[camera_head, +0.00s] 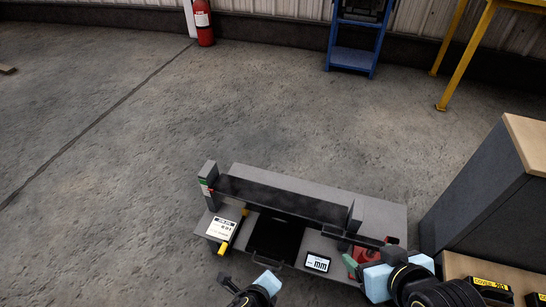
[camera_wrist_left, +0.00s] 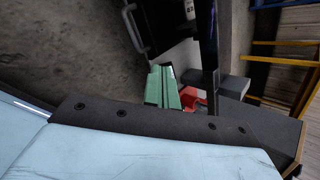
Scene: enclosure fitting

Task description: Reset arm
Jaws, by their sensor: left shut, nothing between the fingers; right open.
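My left gripper (camera_head: 267,281) shows at the bottom centre of the head view, in front of the grey fixture (camera_head: 300,184). My right gripper (camera_head: 372,272) is at the fixture's front right corner, open, beside a red part (camera_head: 362,254). The right gripper and its arm hide some of that corner. I cannot tell whether it touches the red part.
A white label card (camera_head: 222,228) and a small "mm" display (camera_head: 318,262) are on the fixture. A wood-topped cabinet (camera_head: 480,190) stands close on the right. A blue stand (camera_head: 354,58), yellow frame (camera_head: 470,50) and extinguisher (camera_head: 203,22) are at the back.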

